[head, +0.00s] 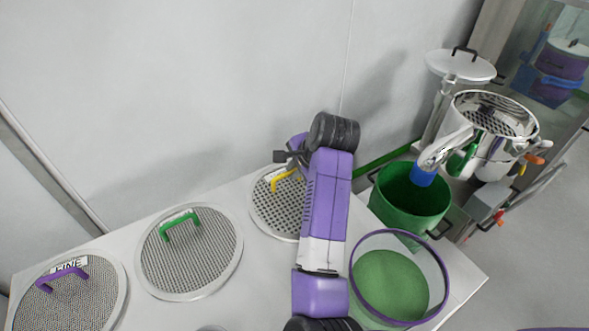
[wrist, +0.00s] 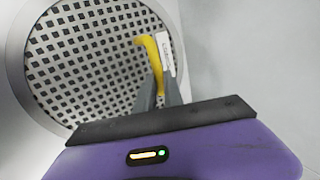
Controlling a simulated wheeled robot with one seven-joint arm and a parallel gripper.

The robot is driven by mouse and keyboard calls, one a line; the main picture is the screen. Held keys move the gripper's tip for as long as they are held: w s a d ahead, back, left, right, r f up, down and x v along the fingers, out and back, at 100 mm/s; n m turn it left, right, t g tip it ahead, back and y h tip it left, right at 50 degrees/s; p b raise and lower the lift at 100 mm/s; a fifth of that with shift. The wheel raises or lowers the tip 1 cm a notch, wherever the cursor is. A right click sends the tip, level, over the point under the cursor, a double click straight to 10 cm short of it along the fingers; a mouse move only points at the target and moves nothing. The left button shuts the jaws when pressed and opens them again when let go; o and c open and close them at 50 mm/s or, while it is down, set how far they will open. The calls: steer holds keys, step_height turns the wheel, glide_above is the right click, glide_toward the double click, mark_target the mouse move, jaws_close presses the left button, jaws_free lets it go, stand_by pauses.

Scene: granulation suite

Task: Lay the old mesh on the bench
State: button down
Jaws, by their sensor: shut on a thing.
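A round coarse mesh (head: 272,212) with a metal rim and a yellow handle (head: 281,178) is at the back of the white bench (head: 238,296), partly hidden behind my arm. In the wrist view the mesh (wrist: 85,62) shows large square holes, and its yellow handle (wrist: 151,58) carries a white label. My gripper (wrist: 160,88) is shut on this yellow handle. In the head view my gripper (head: 290,165) is largely hidden by my wrist. The mesh appears at or very near the bench top; I cannot tell whether it touches.
To the left on the bench lie a mesh with a green handle (head: 190,262) and a finer mesh with a purple handle (head: 85,300), labelled FINE. At right are a purple-rimmed tub (head: 437,281), a green bucket (head: 400,218) and a steel mill (head: 497,135). A wall (head: 180,90) stands behind.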

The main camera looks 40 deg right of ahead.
mark_target(303, 196)
steer(key=shift+f, duration=0.25)
steer(key=c, duration=1.4)
jaws_free()
steer(key=shift+o, duration=0.2)
steer(key=d+v, duration=0.1)
steer(key=v, duration=0.6)
steer(key=shift+s+a+r, duration=0.25)
steer(key=shift+a+r, duration=0.05)
steer(key=shift+a, duration=0.25)
